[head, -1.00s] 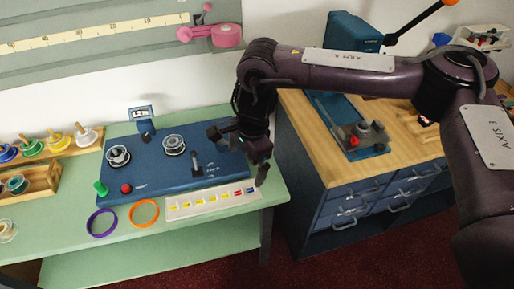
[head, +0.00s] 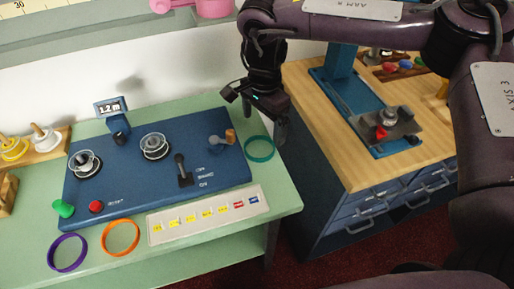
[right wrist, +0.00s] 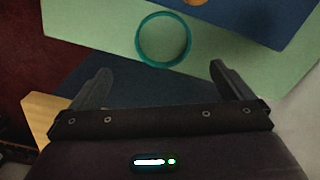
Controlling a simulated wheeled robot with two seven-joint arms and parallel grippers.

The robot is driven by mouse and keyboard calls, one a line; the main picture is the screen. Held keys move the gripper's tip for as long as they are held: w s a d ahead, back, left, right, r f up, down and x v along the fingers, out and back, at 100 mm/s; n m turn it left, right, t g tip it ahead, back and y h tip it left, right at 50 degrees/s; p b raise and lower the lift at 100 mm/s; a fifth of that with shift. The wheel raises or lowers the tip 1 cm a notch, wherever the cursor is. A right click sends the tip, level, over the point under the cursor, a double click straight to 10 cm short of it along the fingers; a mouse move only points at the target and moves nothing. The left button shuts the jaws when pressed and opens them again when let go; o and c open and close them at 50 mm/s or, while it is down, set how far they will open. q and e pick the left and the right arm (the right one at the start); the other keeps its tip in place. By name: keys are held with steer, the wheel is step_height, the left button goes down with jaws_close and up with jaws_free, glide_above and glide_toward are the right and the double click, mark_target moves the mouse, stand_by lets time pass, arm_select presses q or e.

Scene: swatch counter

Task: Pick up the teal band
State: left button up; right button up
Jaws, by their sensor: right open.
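The teal band (head: 259,149) is a thin ring lying flat on the green counter, just right of the blue panel. In the right wrist view the teal band (right wrist: 164,39) lies ahead of the fingertips, roughly midway between them. My right gripper (head: 281,124) is above the counter's right edge, close to the band and to its right. In the right wrist view its fingers (right wrist: 160,77) are spread apart with nothing between them. My left gripper is not in view.
A purple band (head: 68,253) and an orange band (head: 120,238) lie at the counter's front left. The blue panel (head: 125,192) carries spools, a lever and a red button. A label strip (head: 208,215) lies before it. A wooden workbench (head: 330,168) stands at right.

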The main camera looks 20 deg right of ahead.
mark_target(260, 150)
step_height(260, 150, down, 3)
steer(key=shift+a+f+p, duration=0.1)
steer(key=shift+f+p, duration=0.1)
steer(key=shift+p, duration=0.1)
steer(key=f, duration=0.4)
steer(key=shift+w+a+f+p, duration=0.1)
steer(key=shift+a+f+p, duration=0.15)
steer(key=shift+a+p, duration=0.1)
steer(key=c, duration=1)
